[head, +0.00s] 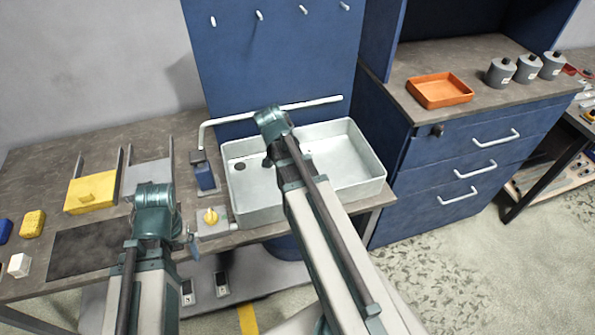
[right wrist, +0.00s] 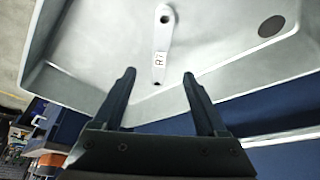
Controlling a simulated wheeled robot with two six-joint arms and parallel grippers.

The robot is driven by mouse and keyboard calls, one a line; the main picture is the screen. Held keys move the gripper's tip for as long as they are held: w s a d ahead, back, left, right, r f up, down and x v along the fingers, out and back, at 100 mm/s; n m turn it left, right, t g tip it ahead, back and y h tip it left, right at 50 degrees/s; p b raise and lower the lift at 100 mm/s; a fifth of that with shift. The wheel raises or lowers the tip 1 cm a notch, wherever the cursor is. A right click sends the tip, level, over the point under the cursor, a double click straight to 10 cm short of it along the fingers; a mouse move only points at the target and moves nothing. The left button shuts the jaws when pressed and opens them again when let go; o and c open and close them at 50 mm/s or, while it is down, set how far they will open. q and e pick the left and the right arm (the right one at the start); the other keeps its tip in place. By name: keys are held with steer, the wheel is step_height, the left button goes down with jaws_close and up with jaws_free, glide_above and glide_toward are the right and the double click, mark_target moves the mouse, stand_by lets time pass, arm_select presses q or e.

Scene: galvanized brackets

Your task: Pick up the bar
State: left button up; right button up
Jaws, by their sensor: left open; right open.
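In the head view my right arm hides the bar. My left gripper (head: 191,242) is over the bench's front edge, left of the sink, small and partly hidden by its arm.
The sink's walls and the tap (head: 205,130) stand around the basin. A yellow knob (head: 211,216) is left of it. Yellow (head: 92,193) and grey trays and a dark mat (head: 88,246) lie on the left bench. An orange tray (head: 440,90) stands on the blue cabinet (head: 400,205).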

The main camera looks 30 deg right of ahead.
steer(key=b+x, duration=0.4)
steer(key=x, duration=0.1)
steer(key=shift+f, duration=0.35)
steer(key=b+x, duration=0.1)
steer(key=x, duration=0.1)
steer(key=b+x, duration=0.1)
steer(key=b, duration=0.1)
steer(key=b+x, duration=0.2)
steer(key=shift+w+d+f, duration=0.1)
steer(key=shift+w+d, duration=0.25)
jaws_close()
